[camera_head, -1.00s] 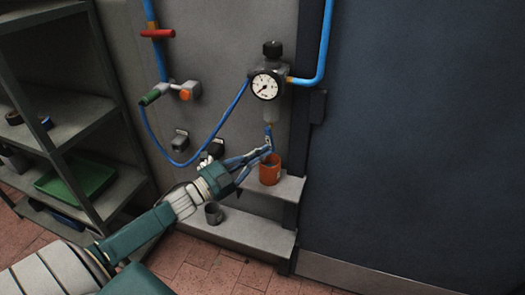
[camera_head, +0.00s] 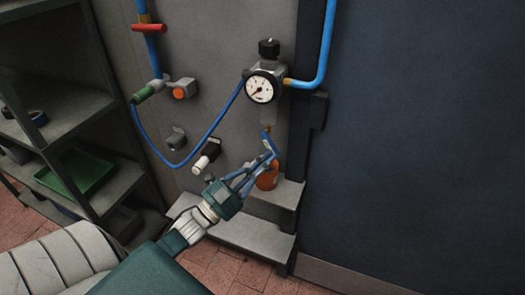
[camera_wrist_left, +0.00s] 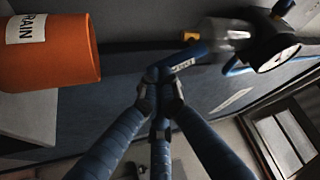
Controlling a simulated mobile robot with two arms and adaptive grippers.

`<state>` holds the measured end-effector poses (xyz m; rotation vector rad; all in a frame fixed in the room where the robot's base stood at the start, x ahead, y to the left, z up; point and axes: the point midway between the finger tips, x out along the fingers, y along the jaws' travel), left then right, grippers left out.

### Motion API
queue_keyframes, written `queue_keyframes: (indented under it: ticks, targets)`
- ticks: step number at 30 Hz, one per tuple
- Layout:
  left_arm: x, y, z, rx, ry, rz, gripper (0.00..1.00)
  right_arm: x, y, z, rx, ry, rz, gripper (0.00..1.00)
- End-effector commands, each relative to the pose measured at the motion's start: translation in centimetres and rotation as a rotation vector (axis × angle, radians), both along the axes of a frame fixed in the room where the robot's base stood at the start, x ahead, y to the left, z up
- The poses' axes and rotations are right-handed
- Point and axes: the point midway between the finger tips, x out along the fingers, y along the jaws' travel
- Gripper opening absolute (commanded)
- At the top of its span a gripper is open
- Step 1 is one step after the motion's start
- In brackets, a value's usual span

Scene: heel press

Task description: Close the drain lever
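The drain lever is a small blue handle (camera_head: 269,142) under the clear bowl below the pressure gauge (camera_head: 260,88). In the left wrist view the lever (camera_wrist_left: 182,62) slants up to the right, with small lettering on it. My left gripper (camera_head: 273,158) reaches in from the lower left, its blue fingers drawn together at the lever's near end. In the left wrist view the fingertips (camera_wrist_left: 158,92) appear closed on that end; the exact contact is partly hidden. An orange cup (camera_head: 267,181) marked DRAIN stands just below on a grey ledge. My right gripper is not in view.
A grey step (camera_head: 240,232) lies below the ledge. Left on the wall are a red handle (camera_head: 149,28), a green-handled valve (camera_head: 150,90) and a white-tipped knob (camera_head: 205,158). A blue hose (camera_head: 178,164) loops there. Shelving (camera_head: 75,105) stands left; the dark panel right is clear.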

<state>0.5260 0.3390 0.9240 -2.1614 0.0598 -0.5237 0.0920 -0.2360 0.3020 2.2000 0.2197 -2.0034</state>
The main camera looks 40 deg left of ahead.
Motion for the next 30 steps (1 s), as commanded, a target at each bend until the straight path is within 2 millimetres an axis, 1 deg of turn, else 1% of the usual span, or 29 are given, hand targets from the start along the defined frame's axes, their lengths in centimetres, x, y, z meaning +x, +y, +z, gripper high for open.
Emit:
queue_keyframes:
  ticks: [3, 7, 16, 21, 24, 30]
  targets:
    - [-0.4, -0.5, 0.2, -0.113, -0.027, 0.005, 0.0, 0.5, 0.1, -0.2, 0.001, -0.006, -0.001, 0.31]
    - [-0.5, -1.2, 0.6, -0.233, -0.057, 0.005, 0.0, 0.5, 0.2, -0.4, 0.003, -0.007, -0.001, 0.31]
    - [-0.2, -2.5, 1.8, -0.509, -0.124, 0.003, 0.0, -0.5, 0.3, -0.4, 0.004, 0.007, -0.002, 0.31]
    - [-0.1, -3.1, 2.5, -0.652, -0.158, 0.002, 0.0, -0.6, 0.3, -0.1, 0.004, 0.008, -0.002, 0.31]
    - [0.0, -3.3, 2.9, -0.722, -0.175, 0.002, 0.0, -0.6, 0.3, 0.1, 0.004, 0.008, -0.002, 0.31]
    - [0.0, -3.2, 2.7, -0.714, -0.172, 0.001, 0.0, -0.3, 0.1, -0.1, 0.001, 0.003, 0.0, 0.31]
